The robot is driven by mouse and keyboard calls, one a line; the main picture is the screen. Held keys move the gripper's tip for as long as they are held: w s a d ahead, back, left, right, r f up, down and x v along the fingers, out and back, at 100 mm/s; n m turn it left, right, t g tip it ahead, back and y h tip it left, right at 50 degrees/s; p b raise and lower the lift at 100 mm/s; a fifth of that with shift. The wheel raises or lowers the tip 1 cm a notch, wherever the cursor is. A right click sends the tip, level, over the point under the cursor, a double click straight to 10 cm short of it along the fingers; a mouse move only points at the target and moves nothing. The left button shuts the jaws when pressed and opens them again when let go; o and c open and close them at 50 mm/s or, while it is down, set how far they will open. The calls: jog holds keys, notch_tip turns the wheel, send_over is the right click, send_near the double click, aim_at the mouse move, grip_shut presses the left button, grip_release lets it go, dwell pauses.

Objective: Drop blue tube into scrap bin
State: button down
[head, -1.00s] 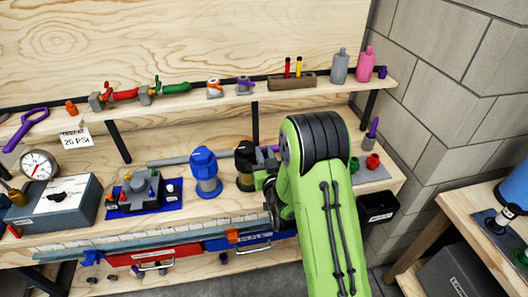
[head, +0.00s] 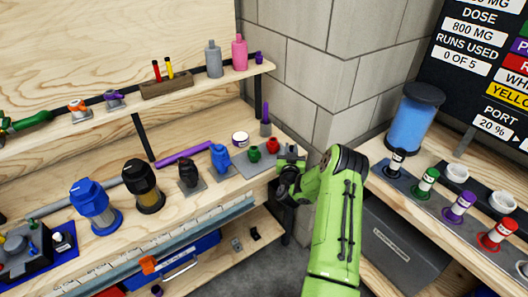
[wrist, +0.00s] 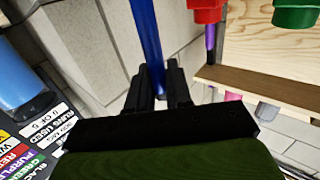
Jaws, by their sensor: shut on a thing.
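My gripper (wrist: 160,88) is shut on the blue tube (wrist: 147,38), which extends up from between the black fingers in the wrist view. A black bin (head: 281,214), which looks like the scrap bin, is at the bench's right end, below my gripper and largely hidden by my arm. Its inside is not visible.
A purple bar (head: 183,153) lies behind. At right, another bench holds a blue cylinder (head: 408,125) and several coloured canisters. A block wall (head: 310,80) stands behind.

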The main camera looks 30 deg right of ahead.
notch_tip(320, 180, down, 6)
jog(key=b, duration=0.5)
jog(key=shift+s+d+f+b, duration=0.2)
jog(key=shift+d+b, duration=0.1)
jog(key=shift+d, duration=0.15)
jog(key=shift+r, duration=0.1)
jog(key=c, duration=1)
grip_release()
jog(key=shift+o, duration=0.2)
jog(key=v, duration=1.5)
jog(key=shift+s+a+b, duration=0.2)
jog(key=shift+a+b, duration=0.15)
jog(key=shift+b, duration=0.05)
